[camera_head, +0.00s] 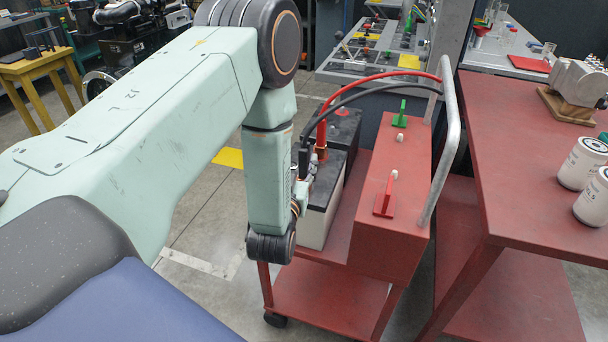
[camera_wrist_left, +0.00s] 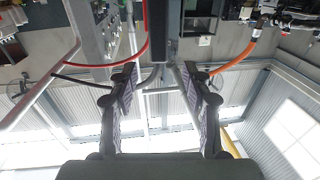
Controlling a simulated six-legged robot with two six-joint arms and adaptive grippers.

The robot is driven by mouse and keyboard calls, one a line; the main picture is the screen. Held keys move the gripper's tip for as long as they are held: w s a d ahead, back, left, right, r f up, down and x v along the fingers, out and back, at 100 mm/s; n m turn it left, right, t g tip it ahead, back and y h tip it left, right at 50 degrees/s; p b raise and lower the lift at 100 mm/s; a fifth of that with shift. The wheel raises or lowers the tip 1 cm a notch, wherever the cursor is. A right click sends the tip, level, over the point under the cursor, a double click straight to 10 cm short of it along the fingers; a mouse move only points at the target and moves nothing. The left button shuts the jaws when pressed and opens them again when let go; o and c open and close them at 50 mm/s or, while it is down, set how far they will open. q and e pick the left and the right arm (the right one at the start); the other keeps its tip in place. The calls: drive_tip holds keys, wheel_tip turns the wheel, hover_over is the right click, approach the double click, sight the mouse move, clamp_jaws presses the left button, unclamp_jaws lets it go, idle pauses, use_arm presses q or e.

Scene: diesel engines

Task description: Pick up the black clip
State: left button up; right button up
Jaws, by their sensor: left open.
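The black clip (camera_head: 304,163) stands upright on the battery (camera_head: 325,190) on the red cart, at the end of a black cable (camera_head: 375,88). The red clip (camera_head: 321,141) stands just behind it, on a red cable. My left arm reaches in from the left, and its gripper (camera_head: 299,196) is partly hidden behind my own arm link, close beside the black clip. In the left wrist view the two fingers of my left gripper (camera_wrist_left: 157,72) are apart. I cannot clearly make out the clip between them there. My right gripper is not in view.
The red charger box (camera_head: 395,185) with a metal handle (camera_head: 448,140) stands right of the battery on the cart. A red table (camera_head: 530,170) with white filter cans (camera_head: 582,163) is at the right. A workbench with tools is behind. Open floor lies left of the cart.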

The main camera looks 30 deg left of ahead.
sight(303, 151)
use_arm(q)
drive_tip(key=x, duration=0.6)
drive_tip(key=shift+w, duration=0.15)
drive_tip(key=shift+w+a+f, duration=0.1)
drive_tip(key=shift+w+a, duration=0.1)
drive_tip(key=shift+w, duration=0.05)
drive_tip(key=shift+d, duration=0.25)
drive_tip(key=shift+c, duration=1.1)
drive_tip(key=shift+s+a, duration=0.1)
drive_tip(key=shift+a, duration=0.05)
drive_tip(key=c, duration=0.4)
clamp_jaws()
